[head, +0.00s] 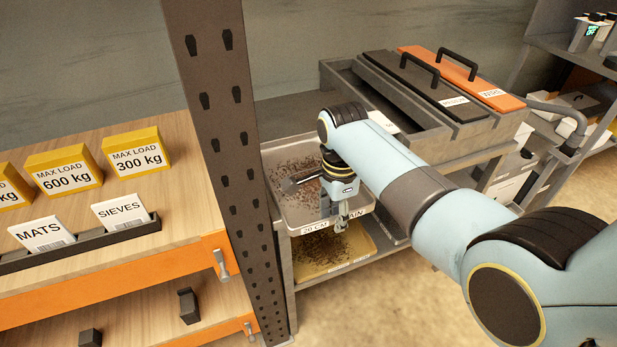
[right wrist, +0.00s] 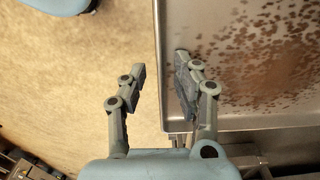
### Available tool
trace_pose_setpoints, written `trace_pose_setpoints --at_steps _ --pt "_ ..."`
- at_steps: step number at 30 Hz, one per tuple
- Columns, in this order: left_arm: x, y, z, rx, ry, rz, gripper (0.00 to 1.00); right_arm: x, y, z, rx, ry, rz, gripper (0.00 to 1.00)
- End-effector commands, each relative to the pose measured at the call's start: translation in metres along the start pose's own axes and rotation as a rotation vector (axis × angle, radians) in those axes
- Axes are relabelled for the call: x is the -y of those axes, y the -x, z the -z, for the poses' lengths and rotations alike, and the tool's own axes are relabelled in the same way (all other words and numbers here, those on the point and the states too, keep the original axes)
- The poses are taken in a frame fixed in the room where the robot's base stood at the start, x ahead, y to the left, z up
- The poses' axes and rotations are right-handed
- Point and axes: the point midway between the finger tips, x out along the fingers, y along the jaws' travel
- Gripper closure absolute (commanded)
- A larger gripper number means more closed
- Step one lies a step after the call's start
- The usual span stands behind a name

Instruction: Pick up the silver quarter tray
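The silver quarter tray (head: 298,212), speckled with brown crumbs, lies on the upper level of a grey rack in the head view. It also fills the upper right of the right wrist view (right wrist: 250,112). My right gripper (head: 341,220) is at the tray's front edge, pointing down and partly hiding it. In the right wrist view the right gripper (right wrist: 158,80) is open, its fingers apart on either side of the tray's rim. One finger is over the tray, the other over the floor. Contact cannot be told. My left gripper is not in view.
A yellow tray (head: 345,258) with brown crumbs lies on the level below. A brown post (head: 215,100) and a wooden shelf (head: 70,275) with signs stand to the left. A grey bin with black and orange lids (head: 415,85) stands behind. Open floor (head: 400,290) lies in front.

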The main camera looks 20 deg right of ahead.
Motion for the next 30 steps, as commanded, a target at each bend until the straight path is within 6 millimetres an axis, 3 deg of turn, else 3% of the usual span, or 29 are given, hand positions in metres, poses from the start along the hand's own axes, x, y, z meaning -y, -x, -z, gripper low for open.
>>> trace_pose_setpoints --at_steps 1,6,23,26,30 --pt "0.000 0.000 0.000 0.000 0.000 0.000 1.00 0.000 0.000 0.000 0.000 0.000 0.000 0.77" --pt "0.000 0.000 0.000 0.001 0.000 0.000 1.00 0.000 0.000 0.000 0.000 0.000 0.000 1.00" --pt "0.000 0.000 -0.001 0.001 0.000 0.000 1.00 0.001 0.001 0.000 0.000 0.000 0.002 1.00" --pt "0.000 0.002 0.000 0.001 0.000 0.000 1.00 0.001 0.008 0.000 0.000 0.000 0.004 1.00" --pt "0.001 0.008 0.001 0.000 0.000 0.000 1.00 0.001 0.033 0.000 0.000 0.000 0.005 1.00"
